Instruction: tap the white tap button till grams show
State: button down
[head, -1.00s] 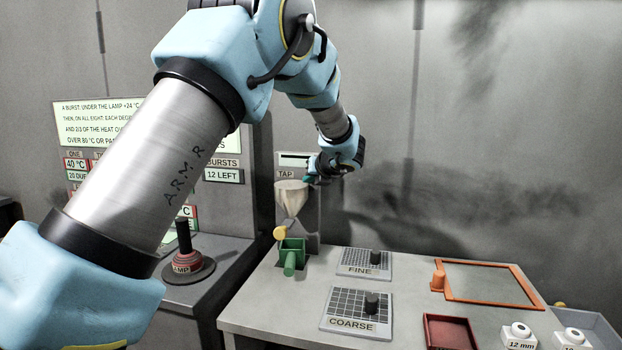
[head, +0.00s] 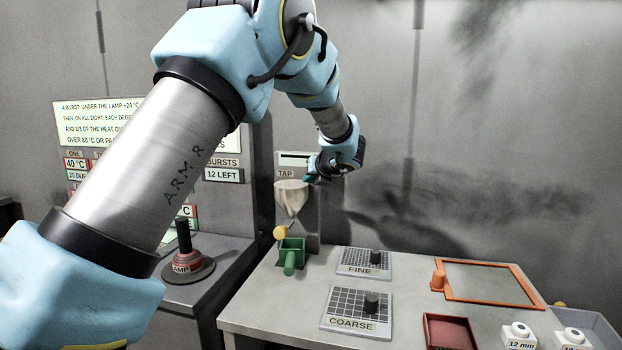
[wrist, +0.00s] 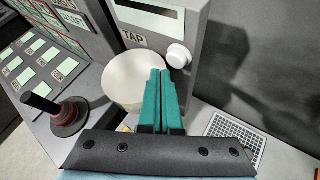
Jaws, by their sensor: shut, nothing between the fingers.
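The white tap button (wrist: 179,56) is a round knob on the front of the grey tap housing, right of the TAP label (wrist: 134,40) in the wrist view. In the head view my wrist hides the button. My gripper (wrist: 161,72) has its two teal fingers together and empty. The fingertips are just left of and below the button in the wrist view; I cannot tell whether they touch it. The tap's display (head: 294,160) is above the label and shows no readable figures. The cream hopper (head: 291,196) is below, with a green scoop-like container (head: 291,250) under it.
A LAMP lever (head: 183,250) stands at left by the lit panel (head: 98,119). FINE (head: 350,263) and COARSE (head: 336,302) sieves, an orange frame (head: 487,263), a red tray (head: 450,332) and white 12 mm piece (head: 518,335) lie on the bench.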

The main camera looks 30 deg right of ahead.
jog(key=shift+w+d, duration=0.1)
dwell(0.6)
jog(key=shift+w+d+p, duration=0.2)
jog(key=shift+p, duration=0.15)
jog(key=shift+w+d+p, duration=0.3)
jog(key=shift+w+p, duration=0.05)
jog(key=shift+p, duration=0.05)
dwell(0.6)
jog(key=shift+s+a, duration=0.1)
jog(key=shift+s+a+b, duration=0.5)
jog(key=shift+s+b, duration=0.05)
jog(key=shift+s, duration=0.1)
jog(key=shift+s+a+f+b, duration=0.1)
jog(key=shift+s+a+b, duration=0.45)
jog(key=shift+b, duration=0.1)
jog(key=shift+s+a+b, duration=0.75)
jog(key=shift+s+a, duration=0.45)
